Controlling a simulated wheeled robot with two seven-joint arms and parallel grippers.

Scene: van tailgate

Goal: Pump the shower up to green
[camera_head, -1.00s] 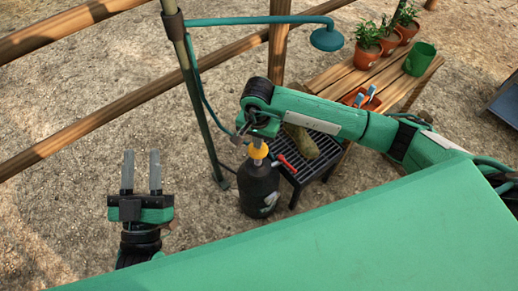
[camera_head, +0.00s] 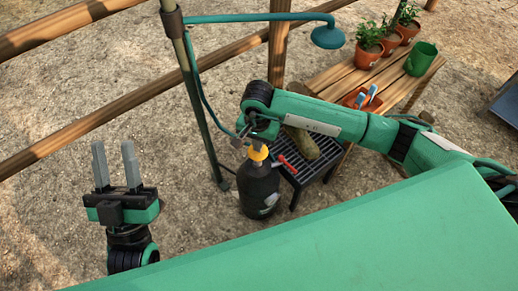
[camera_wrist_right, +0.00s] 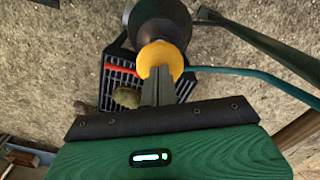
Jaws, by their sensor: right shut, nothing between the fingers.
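The shower's pump bottle (camera_head: 258,190) is dark and stands upright on the ground. Its yellow knob (camera_head: 258,153) sits low on the bottle's neck. My right gripper (camera_head: 252,141) is shut and empty, its tips on or just above the knob; I cannot tell if they press it. In the right wrist view the shut fingers (camera_wrist_right: 159,80) overlap the yellow knob (camera_wrist_right: 160,60). A small pale patch shows low on the bottle; I cannot read any green there. The teal shower head (camera_head: 327,37) hangs from its pipe. My left gripper (camera_head: 114,150) is open and empty at left.
A dark slatted stand (camera_head: 316,146) beside the bottle holds a red-handled tool and an olive object. The shower post (camera_head: 205,110) rises behind the bottle. A green surface fills the foreground.

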